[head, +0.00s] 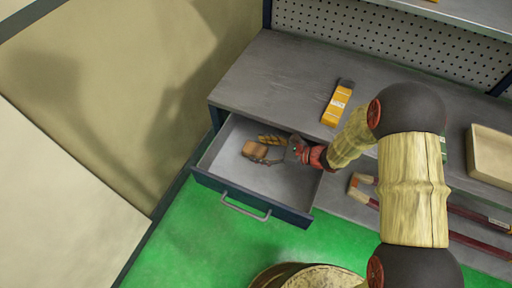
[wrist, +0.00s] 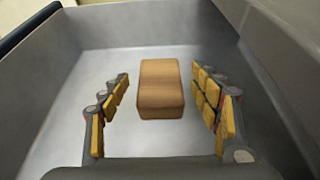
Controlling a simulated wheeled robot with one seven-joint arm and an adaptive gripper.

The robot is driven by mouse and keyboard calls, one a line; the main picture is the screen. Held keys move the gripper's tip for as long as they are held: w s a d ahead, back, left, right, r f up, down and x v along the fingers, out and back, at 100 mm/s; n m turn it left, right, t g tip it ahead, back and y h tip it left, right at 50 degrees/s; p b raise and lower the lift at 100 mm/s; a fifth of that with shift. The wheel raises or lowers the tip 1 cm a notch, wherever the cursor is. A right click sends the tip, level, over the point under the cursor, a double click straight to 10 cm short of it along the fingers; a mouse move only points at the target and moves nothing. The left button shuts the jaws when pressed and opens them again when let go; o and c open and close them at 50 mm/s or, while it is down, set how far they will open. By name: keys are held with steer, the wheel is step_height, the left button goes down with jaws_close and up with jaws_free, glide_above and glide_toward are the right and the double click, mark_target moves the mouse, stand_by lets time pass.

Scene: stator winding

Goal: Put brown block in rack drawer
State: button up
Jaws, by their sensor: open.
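The brown block (wrist: 160,88) lies inside the open drawer, on its grey floor, in the wrist view. It also shows in the head view (head: 255,150), toward the back of the drawer. The rack drawer (head: 243,205) is pulled out from under the grey worktop. My gripper (wrist: 162,105) is open, with its yellow-padded fingers on either side of the block and visible gaps to it. In the head view my gripper (head: 265,148) reaches into the drawer from the right. Whether the fingers touch the drawer floor I cannot tell.
The grey worktop (head: 270,80) holds an orange-yellow tool or box (head: 337,104). A beige bin (head: 490,155) stands at the right. Red-handled long tools (head: 470,215) lie on the lower shelf. Green floor (head: 190,240) is clear before the drawer.

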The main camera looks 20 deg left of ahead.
steer(key=p+v, duration=0.2)
steer(key=v, duration=0.7)
steer(key=shift+d+r, duration=0.1)
steer(key=shift+d, duration=0.2)
steer(key=s+d+r+n+g+h, duration=0.1)
steer(key=s+d+r+n+h, duration=0.15)
steer(key=s+r+n, duration=0.4)
steer(key=s+d+r+n+g+h, duration=0.1)
steer(key=d+r+n+h, duration=0.2)
steer(key=r, duration=0.6)
steer(key=s+d+r+n+t+h, duration=0.3)
steer(key=d+r, duration=0.4)
steer(key=d, duration=0.3)
steer(key=s+d+r+n+t+h, duration=0.3)
steer(key=s+d+r+n+h, duration=0.2)
steer(key=d, duration=0.6)
steer(key=s+r+n, duration=0.1)
steer(key=s+r, duration=0.1)
steer(key=s, duration=0.1)
steer(key=shift+s+d+r+t, duration=0.2)
steer(key=shift+s+t, duration=0.1)
steer(key=shift+a, duration=0.15)
